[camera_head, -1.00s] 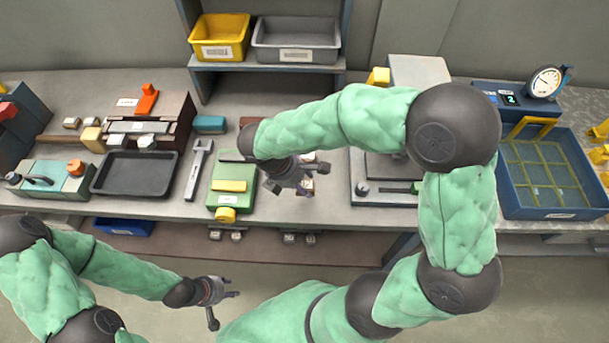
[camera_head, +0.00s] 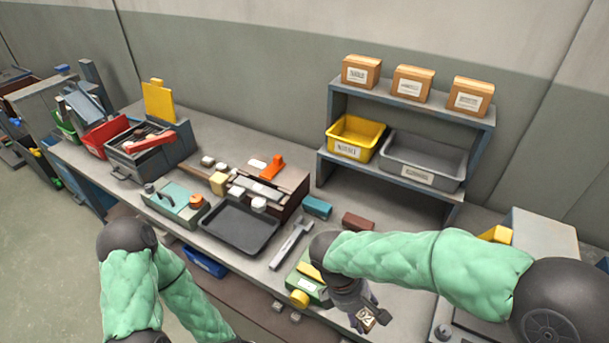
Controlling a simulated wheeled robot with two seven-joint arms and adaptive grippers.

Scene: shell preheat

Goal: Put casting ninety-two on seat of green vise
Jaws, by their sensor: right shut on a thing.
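The green vise (camera_head: 306,289) stands near the bench's front edge, with a yellow bar and a round yellow knob. My right forearm and wrist partly cover it. My right gripper (camera_head: 364,311) is just right of the vise, pointing down and toward the front. It is shut on a small casting (camera_head: 368,318) with a pale face bearing two dark digits; they are tilted and I cannot read them surely. The casting is apart from the vise's visible part. The vise's seat is mostly hidden. My left arm shows at lower left, its gripper out of the picture.
Left of the vise are a wrench (camera_head: 291,243), a black tray (camera_head: 240,226) and a teal fixture (camera_head: 177,204) with an orange knob. Behind are a teal block (camera_head: 317,207), a brown block (camera_head: 358,222) and a shelf with a yellow bin (camera_head: 355,138) and grey bin (camera_head: 424,161).

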